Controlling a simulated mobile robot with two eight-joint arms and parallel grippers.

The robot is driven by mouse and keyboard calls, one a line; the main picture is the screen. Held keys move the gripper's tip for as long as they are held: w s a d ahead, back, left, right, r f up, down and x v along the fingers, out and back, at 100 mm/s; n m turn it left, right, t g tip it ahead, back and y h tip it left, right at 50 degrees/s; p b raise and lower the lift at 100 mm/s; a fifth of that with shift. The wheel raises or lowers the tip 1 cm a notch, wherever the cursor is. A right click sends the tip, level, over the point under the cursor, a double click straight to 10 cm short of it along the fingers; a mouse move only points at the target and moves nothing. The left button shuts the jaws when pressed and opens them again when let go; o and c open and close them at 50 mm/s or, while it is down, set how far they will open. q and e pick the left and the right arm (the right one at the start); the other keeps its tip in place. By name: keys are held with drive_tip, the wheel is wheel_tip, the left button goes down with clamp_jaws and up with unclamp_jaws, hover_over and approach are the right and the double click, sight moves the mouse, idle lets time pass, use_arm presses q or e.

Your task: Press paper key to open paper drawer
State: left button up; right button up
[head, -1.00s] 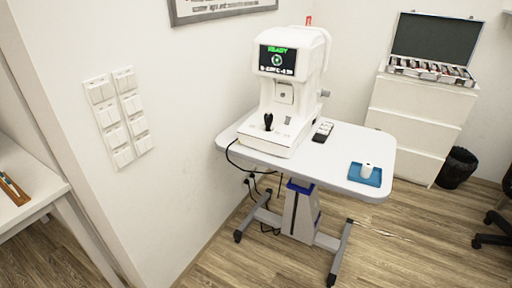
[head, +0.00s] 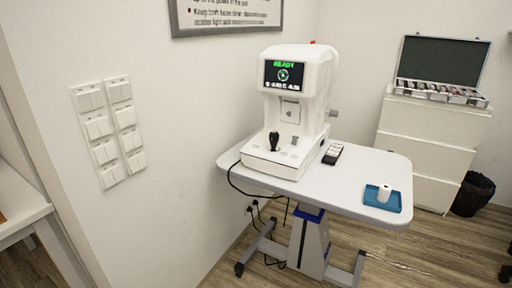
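The white eye test machine (head: 292,115) stands at the left end of the grey-white table (head: 345,185). Its screen (head: 284,74) shows green "READY" lettering and a round mark. A black joystick (head: 274,141) stands on its base. Small marks on the base front are too small to read, and I cannot pick out a paper key or a paper drawer. A paper roll (head: 384,192) stands upright in a blue tray (head: 394,205) at the table's right end. Neither gripper is in view.
A black remote (head: 332,154) lies beside the machine. A white drawer cabinet (head: 425,140) bears an open lens case (head: 440,93), with a black bin (head: 473,193) beside it. Wall switches (head: 108,130) are at the left. A cable hangs off the table's left edge. Wooden floor is open at the front right.

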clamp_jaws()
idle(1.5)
